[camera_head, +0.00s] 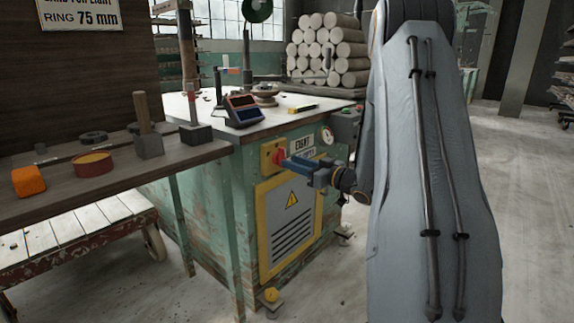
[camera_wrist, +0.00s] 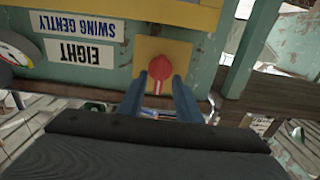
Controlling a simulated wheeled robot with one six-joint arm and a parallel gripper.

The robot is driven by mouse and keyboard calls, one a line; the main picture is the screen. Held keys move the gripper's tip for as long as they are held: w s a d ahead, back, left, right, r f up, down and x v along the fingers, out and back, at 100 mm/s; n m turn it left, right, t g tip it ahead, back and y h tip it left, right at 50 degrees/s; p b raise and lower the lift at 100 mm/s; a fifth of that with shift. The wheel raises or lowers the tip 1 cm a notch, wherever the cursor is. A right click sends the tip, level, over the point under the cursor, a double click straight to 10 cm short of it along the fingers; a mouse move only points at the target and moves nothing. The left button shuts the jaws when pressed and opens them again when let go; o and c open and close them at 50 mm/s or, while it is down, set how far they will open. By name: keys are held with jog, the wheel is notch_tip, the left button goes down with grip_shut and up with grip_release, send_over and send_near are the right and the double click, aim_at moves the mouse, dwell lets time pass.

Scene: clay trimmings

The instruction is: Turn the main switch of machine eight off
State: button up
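The main switch is a red knob (camera_wrist: 161,68) with a white stripe on a yellow plate, on the front of a worn green machine (camera_head: 224,180). It also shows in the head view (camera_head: 278,157), partly covered by my gripper. An "EIGHT" label (camera_wrist: 81,53) sits beside it, upside down in the wrist view. My gripper (camera_wrist: 160,84) has two blue fingers pointing at the knob. The fingertips stand apart, one on each side of the knob, with yellow plate showing between them. Contact with the knob cannot be told. In the head view my gripper (camera_head: 286,164) reaches the plate.
A yellow-framed louvred panel (camera_head: 290,230) with a warning sign is below the switch. A round gauge (camera_head: 327,136) and a grey box (camera_head: 346,124) are to the right. A dark wooden shelf (camera_head: 60,172) with tools and an orange block (camera_head: 28,181) is at left.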

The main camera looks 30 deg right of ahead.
aim_at(281, 157)
jog(key=x, duration=0.3)
jog(key=shift+w+b, duration=0.1)
jog(key=shift+b, duration=0.2)
grip_shut()
